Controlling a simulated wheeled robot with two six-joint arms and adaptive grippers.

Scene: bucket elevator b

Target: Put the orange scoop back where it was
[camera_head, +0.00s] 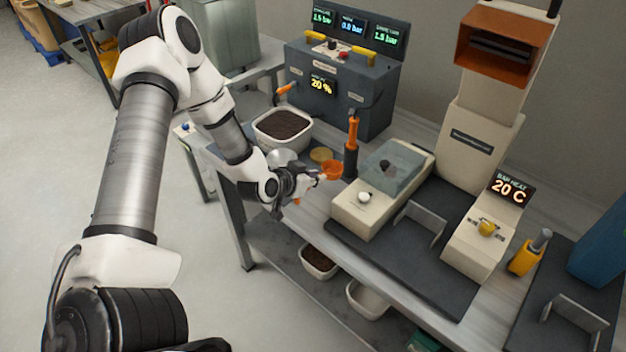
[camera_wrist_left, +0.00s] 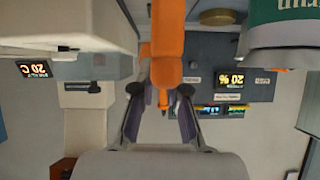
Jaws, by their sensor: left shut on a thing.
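The orange scoop (camera_head: 331,170) is held by my left gripper (camera_head: 314,182) over the front edge of the workbench, beside the pale balance-like unit. Its cup points to the right in the head view, and a bit of orange shows below the fingers. In the left wrist view, which is upside down, an orange handle (camera_wrist_left: 167,35) runs between the two fingers of my left gripper (camera_wrist_left: 161,95). My right gripper is not in view.
A bin of dark granules (camera_head: 283,127) stands left of the scoop. A yellow disc (camera_head: 321,154) and an upright orange-handled tool (camera_head: 352,140) are close behind it. The pale unit with a clear cover (camera_head: 395,170) stands right. A lower shelf holds bins (camera_head: 319,262).

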